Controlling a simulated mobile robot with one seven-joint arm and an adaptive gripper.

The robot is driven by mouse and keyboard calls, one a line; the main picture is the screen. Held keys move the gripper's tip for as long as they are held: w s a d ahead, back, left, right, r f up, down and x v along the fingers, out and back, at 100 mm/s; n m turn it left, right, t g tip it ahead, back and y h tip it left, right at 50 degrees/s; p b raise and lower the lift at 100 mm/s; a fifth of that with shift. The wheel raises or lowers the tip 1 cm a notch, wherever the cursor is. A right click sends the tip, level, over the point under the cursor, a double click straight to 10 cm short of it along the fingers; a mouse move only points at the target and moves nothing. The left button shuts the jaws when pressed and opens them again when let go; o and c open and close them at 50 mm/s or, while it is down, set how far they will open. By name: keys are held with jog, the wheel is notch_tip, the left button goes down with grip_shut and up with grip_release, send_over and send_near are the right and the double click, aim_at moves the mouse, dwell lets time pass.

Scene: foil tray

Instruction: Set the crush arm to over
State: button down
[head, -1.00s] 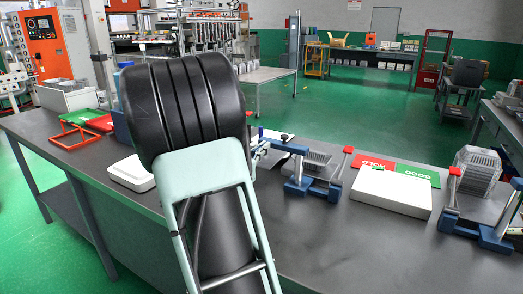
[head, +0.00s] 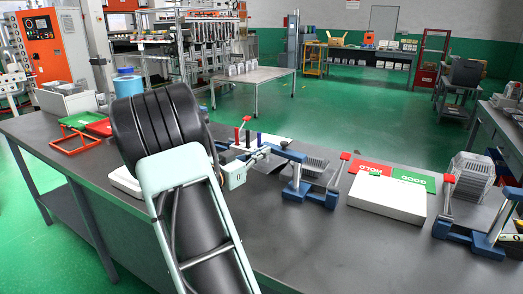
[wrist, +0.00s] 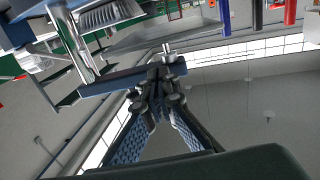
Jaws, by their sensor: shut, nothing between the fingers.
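The crush arm (head: 291,154) is a blue beam on a blue-based press fixture (head: 297,190) in the middle of the bench. It reaches out level to the left from its post, with a dark knob near its free end. In the wrist view the blue beam (wrist: 115,82) crosses just beyond my fingers, with a small metal pin standing by them. My gripper (head: 266,152) is at the beam's free end; in the wrist view its fingers (wrist: 158,78) are together and empty. I cannot tell whether they touch the beam.
Red, blue and black posts (head: 259,138) stand behind my gripper. A red-knobbed lever (head: 345,156) is right of the press. A white box (head: 388,196), red and green signs (head: 413,176) and another blue fixture (head: 470,235) lie further right. The front of the bench is clear.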

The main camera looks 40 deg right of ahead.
jog(key=d+m+g+p, duration=0.1)
jog(key=g, duration=0.1)
jog(key=w+d+m+g+p, duration=0.1)
jog(key=shift+r+g, duration=0.15)
jog(key=shift+g, duration=0.25)
jog(key=shift+w+d+m+g+y+p, duration=0.15)
jog(key=shift+d+m+g+y+p, duration=0.15)
jog(key=shift+d+m+g+p, duration=0.5)
jog(key=shift+d+g+p, duration=0.4)
jog(key=shift+d+p, duration=0.05)
jog(key=shift+d, duration=1.05)
jog(key=shift+d+f+m+g+y, duration=0.2)
jog(key=shift+d+m+g+y, duration=0.2)
jog(key=shift+d+m+g, duration=0.4)
jog(key=s+p+x, duration=0.1)
jog(key=x, duration=0.5)
jog(key=shift+s, duration=0.35)
jog(key=shift+d+r, duration=0.1)
jog(key=v, duration=1.2)
jog(key=shift+w, duration=0.1)
